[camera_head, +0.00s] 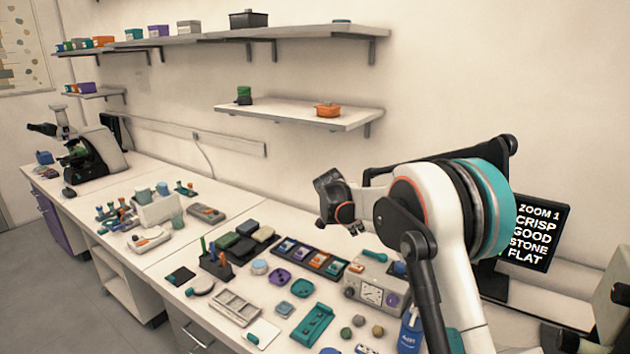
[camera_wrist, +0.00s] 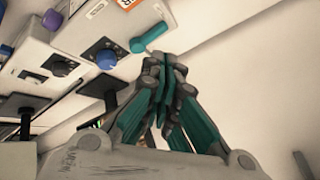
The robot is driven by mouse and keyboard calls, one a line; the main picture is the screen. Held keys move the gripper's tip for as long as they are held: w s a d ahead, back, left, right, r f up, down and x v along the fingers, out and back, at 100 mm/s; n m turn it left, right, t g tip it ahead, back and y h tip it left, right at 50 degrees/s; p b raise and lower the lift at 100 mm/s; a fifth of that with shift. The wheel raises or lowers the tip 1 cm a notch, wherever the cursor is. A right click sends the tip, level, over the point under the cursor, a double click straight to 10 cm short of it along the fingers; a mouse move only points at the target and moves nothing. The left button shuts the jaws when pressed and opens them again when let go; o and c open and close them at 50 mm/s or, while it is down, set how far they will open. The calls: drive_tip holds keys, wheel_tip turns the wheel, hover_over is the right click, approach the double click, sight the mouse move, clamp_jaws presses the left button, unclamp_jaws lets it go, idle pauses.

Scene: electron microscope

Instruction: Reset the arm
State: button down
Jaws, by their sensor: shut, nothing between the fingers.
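My arm reaches in from the right in the head view, folded above the right part of the bench. My gripper's fingers are hidden there behind my wrist and arm links. In the wrist view my gripper (camera_wrist: 165,65) shows its grey and teal fingers closed together with nothing between them. The gripper looks apart from the box. The same box (camera_head: 366,289) stands on the bench in the head view.
A black screen (camera_head: 535,235) with white text stands at the right. A microscope (camera_head: 88,150) stands far left. A low shelf (camera_head: 300,112) hangs above.

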drive_tip(key=s+d+r+n+y, duration=0.1)
drive_tip(key=s+r+n, duration=0.2)
drive_tip(key=s+r, duration=0.35)
drive_tip(key=s+d+r+n+y, duration=0.1)
drive_tip(key=s+r+n, duration=0.25)
drive_tip(key=s, duration=0.65)
drive_tip(key=s+d+r+n+y, duration=0.1)
drive_tip(key=s+d+r+n, duration=0.1)
drive_tip(key=s+r, duration=0.55)
drive_tip(key=s+f+n+t+y, duration=0.1)
drive_tip(key=s+f+n, duration=0.3)
drive_tip(key=s, duration=0.9)
drive_tip(key=s+a+f+n+t, duration=0.1)
drive_tip(key=s+f+n, duration=0.3)
drive_tip(key=s, duration=0.9)
drive_tip(key=shift+s+y, duration=0.25)
drive_tip(key=shift+y, duration=0.15)
